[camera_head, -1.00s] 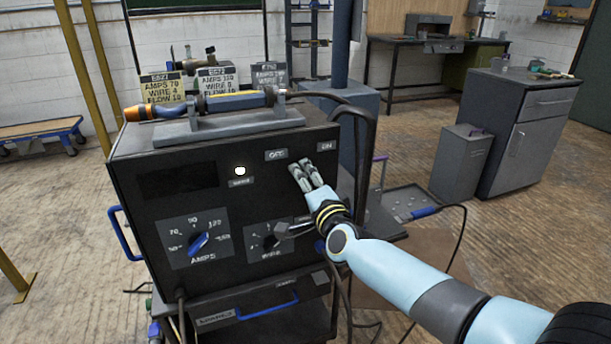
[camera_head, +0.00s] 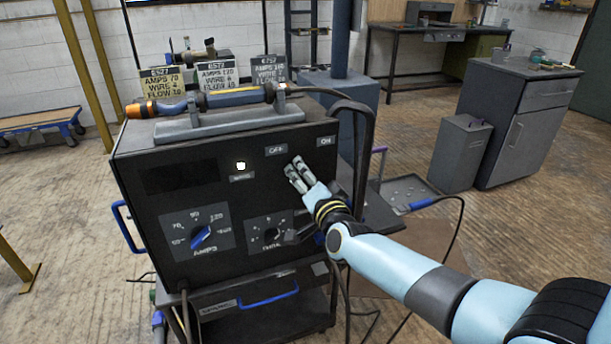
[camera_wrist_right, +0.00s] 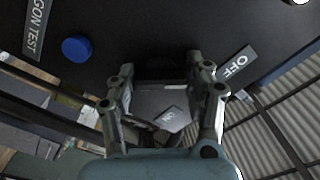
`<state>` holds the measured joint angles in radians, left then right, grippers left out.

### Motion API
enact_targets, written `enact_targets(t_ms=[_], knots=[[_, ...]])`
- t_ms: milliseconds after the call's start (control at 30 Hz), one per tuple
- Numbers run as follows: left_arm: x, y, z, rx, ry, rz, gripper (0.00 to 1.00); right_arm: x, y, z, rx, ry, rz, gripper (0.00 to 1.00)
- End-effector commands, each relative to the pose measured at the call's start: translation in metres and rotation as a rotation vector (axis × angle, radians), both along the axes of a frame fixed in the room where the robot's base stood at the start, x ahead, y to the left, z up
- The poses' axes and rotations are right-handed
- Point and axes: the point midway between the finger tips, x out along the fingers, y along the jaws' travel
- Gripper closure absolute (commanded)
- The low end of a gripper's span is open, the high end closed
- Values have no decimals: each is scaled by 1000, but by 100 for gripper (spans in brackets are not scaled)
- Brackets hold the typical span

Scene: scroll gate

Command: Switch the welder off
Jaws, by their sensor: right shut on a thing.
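The welder (camera_head: 150,225) is a black box with a lit white lamp (camera_head: 241,166), an OFF label (camera_head: 276,149) and an ON label (camera_head: 325,141) on its front. My right gripper (camera_head: 293,165) is at the front panel just below the OFF label. In the right wrist view its fingers close on a dark piece, apparently the switch handle (camera_wrist_right: 158,68), with the OFF label beside the right finger. In the head view the fingers hide the switch. My left gripper is not in view.
A blue AMPS knob (camera_head: 201,237) and a second dial (camera_head: 269,235) sit lower on the panel. A torch (camera_head: 235,97) lies on the welder's top in front of several sign cards (camera_head: 217,75). A cable loop (camera_head: 369,140) hangs at the right side.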

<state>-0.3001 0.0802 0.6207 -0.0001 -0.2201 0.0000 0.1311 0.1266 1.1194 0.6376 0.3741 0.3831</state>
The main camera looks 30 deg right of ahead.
Motion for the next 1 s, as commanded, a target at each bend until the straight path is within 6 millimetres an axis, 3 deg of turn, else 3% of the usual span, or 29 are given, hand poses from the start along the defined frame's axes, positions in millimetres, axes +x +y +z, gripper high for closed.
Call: enact_targets(t_ms=[233,267,433,767,1000], knots=[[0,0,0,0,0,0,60,-1,1,-3,-1,7,1,80],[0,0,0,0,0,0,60,-1,1,-3,-1,7,1,44],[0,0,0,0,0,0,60,-1,0,-2,-1,5,0,23],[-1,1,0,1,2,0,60,-5,1,-2,0,3,0,23],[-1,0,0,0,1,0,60,-47,11,-3,1,5,1,23]])
